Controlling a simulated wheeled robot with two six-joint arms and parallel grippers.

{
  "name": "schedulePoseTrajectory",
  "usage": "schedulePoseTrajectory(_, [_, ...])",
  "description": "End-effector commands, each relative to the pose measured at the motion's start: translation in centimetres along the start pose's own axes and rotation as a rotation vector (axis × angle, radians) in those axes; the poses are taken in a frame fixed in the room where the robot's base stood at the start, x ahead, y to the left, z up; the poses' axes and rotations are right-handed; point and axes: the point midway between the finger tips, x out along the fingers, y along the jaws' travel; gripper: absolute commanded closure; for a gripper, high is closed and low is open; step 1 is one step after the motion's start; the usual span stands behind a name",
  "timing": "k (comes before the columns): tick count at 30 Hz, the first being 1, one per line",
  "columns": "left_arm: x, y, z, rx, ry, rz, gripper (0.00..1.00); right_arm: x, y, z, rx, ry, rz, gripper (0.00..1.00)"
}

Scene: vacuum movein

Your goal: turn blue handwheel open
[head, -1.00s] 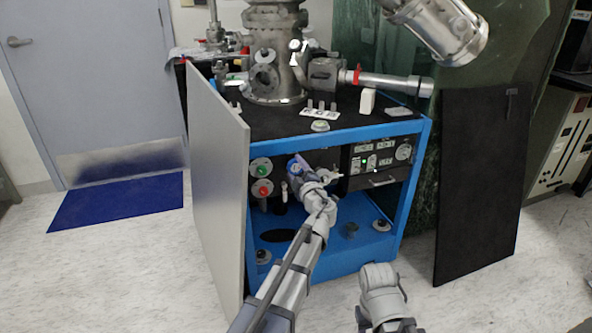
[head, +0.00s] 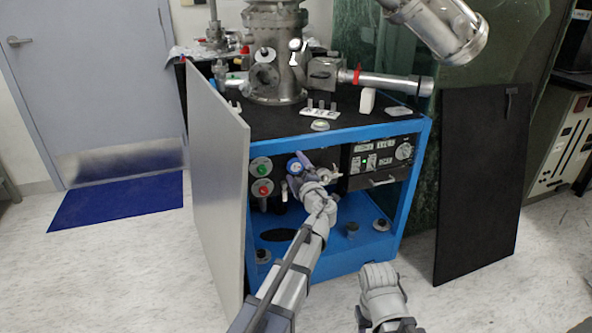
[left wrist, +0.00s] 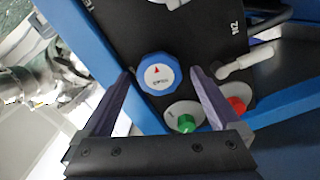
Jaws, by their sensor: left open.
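The blue handwheel (head: 295,167) is on the dark front panel of the blue-framed cabinet. In the left wrist view the handwheel (left wrist: 158,86) has a white face with a red arrow and a label. My left gripper (head: 300,174) is at the panel, in front of the handwheel. In the left wrist view my left gripper (left wrist: 160,78) is open, with one purple-grey finger on each side of the handwheel and a gap visible on both sides. Whether the fingertips reach past its rim in depth is unclear.
A green knob (head: 260,166) and a red knob (head: 262,188) sit left of the handwheel. A silver fitting (head: 328,176) is close on its right. The open grey door (head: 218,170) stands left of my left arm. A black panel (head: 480,185) leans at the right.

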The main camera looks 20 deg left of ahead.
Motion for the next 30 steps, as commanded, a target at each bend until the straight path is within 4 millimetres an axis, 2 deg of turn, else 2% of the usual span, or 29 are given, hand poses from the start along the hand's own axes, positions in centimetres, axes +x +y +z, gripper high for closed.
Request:
schedulePoseTrajectory(5, [0.0,0.0,0.0,0.001,0.0,0.0,0.04,0.0,0.0,0.0,0.0,0.0,0.0,0.52])
schedulePoseTrajectory(8, [-0.7,0.0,0.0,0.001,0.0,0.001,0.04,0.0,0.0,0.0,0.0,0.0,0.0,0.52])
schedulePoseTrajectory(15, [-4.7,0.0,-0.1,0.001,-0.002,0.001,0.04,0.0,0.0,0.0,0.0,0.0,0.0,0.52])
schedulePoseTrajectory(21, [-7.1,0.0,-0.1,0.0,-0.001,0.001,0.04,0.0,0.0,0.0,0.0,0.0,0.0,0.52])
schedulePoseTrajectory(30, [-7.8,0.0,0.0,0.0,0.0,0.0,0.04,0.0,0.0,0.0,0.0,0.0,0.0,0.52])
